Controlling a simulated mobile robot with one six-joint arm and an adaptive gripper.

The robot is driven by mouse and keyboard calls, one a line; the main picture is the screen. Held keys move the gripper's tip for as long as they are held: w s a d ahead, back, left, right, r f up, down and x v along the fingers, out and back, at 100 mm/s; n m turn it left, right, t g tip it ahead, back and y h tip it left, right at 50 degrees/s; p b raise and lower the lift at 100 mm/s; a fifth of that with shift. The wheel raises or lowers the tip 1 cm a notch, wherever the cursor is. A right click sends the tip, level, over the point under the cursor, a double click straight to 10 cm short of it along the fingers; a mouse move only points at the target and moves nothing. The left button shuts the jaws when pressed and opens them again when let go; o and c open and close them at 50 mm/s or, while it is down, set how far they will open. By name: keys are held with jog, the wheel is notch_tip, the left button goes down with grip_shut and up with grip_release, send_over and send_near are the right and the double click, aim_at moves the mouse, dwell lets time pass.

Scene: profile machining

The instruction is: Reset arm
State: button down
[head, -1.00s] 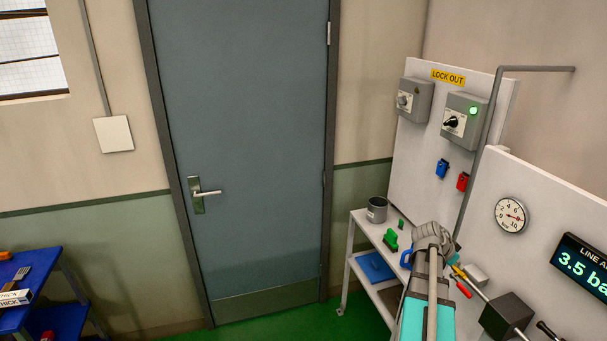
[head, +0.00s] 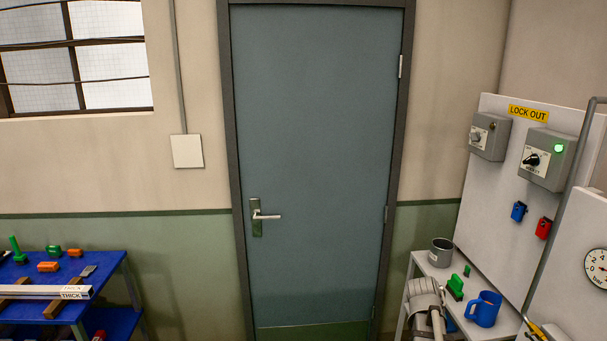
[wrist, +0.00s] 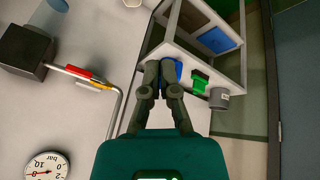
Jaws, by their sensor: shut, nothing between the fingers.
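My gripper (wrist: 162,82) shows in the wrist view with its two fingers close together, shut and empty. Its fingertips appear in front of the white shelf unit (wrist: 185,55), near the blue mug (wrist: 178,70); I cannot tell how far off the mug is. In the head view part of my arm (head: 424,300) shows at the lower right edge, in front of the shelf unit. The fingertips cannot be made out there.
A grey cup (head: 441,253), a green block (head: 455,286) and the blue mug (head: 484,310) stand on the right shelf. The lockout panel (head: 500,215) rises behind. A blue bench (head: 105,268) with tools is at the left. A closed door (head: 315,170) stands between them.

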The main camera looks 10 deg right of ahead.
jog(key=a+f+n+y+b, duration=0.2)
jog(key=a+f+n+b, duration=0.1)
jog(key=a, duration=1.3)
jog(key=s+a+f+n+y+b, duration=0.1)
jog(key=a+f+n+y+b, duration=0.2)
jog(key=a, duration=1.2)
notch_tip(320, 180, down, 3)
jog(key=n, duration=0.5)
jog(key=shift+a, duration=0.35)
jog(key=shift+s, duration=0.1)
jog(key=shift+d, duration=0.15)
